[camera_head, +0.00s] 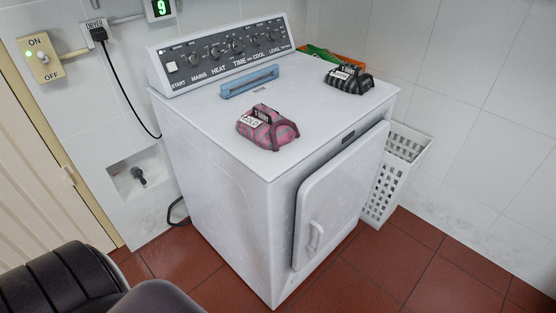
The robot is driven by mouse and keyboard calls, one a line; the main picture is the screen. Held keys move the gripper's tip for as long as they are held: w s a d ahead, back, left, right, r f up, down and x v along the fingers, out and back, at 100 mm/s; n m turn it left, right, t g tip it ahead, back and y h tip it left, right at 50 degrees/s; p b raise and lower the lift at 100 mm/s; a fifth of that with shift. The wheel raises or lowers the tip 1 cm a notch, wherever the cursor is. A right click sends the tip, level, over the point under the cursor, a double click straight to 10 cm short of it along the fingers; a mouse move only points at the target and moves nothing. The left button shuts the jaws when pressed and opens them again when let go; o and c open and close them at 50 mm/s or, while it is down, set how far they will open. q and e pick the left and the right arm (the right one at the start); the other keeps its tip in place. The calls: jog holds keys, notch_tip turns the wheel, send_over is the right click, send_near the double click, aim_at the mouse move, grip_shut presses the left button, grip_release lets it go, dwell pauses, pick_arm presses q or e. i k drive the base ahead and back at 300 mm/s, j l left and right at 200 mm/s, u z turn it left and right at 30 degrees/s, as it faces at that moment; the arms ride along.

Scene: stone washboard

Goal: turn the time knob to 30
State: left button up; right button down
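A white dryer (225,115) stands in the middle of the view. Its dark control panel (222,68) at the top back carries a row of knobs above the words START, MAINS, HEAT, TIME, COOL and LEVEL. The time knob (237,46) sits above the word TIME, near the middle of the panel. Its setting and dial marks are too small to read. Neither of my grippers shows. A dark ribbed part of my own body is at the lower left, well short of the dryer.
On the dryer top lie a pink striped bundle (267,128), a black striped bundle (348,80) and a blue bar (249,82) in front of the panel. A white basket (398,170) stands at right. An ON/OFF switch (42,58) and dryer plug (98,34) are on the wall.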

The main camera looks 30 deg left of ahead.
aim_at(235, 46)
jog(key=u, duration=1.5)
jog(key=l+u, duration=0.45)
jog(key=k+l+u, duration=0.15)
jog(key=l+u, duration=0.25)
jog(key=l, duration=0.25)
